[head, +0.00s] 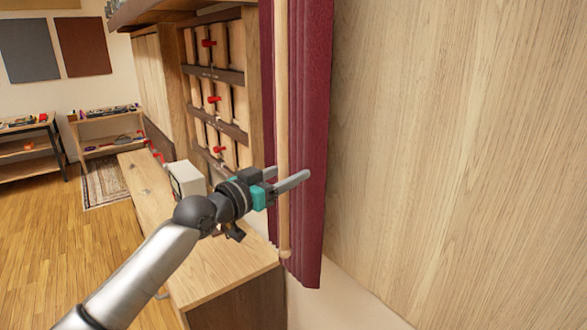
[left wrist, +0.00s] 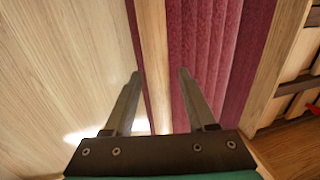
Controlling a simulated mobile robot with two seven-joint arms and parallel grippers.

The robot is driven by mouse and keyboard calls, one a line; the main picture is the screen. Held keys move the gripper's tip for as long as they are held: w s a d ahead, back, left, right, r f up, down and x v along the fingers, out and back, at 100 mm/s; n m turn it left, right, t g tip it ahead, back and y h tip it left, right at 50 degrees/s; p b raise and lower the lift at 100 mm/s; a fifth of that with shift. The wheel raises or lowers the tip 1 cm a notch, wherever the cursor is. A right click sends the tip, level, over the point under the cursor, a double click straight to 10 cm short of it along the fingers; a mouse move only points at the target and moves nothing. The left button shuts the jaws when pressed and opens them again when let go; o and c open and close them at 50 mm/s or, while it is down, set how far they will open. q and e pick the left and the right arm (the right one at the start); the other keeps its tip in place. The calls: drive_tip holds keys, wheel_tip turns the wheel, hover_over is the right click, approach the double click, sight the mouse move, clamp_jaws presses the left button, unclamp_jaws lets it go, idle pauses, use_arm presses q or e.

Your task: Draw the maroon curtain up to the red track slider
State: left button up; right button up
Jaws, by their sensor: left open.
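The maroon curtain (head: 310,120) hangs gathered in a narrow bundle against the wood panel wall in the head view. A pale wooden rod (head: 282,90) hangs along its left side and ends in a rounded tip near the bottom. My left gripper (head: 291,175) is open at the rod's lower part. In the left wrist view, the rod (left wrist: 153,50) runs between the two spread fingers, with curtain (left wrist: 205,50) behind and right of it. I cannot tell whether a finger touches the rod. The red track slider cannot be made out. My right gripper is out of view.
A wooden bench (head: 225,262) lies below my left arm, with a small whitish box (head: 186,179) on it. Left of the curtain is a rack with red pieces (head: 213,99). Low shelves (head: 105,130) stand farther back. Wood floor is open at left.

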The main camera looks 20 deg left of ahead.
use_arm(q)
drive_tip(key=shift+x, duration=0.8)
clamp_jaws()
idle(1.0)
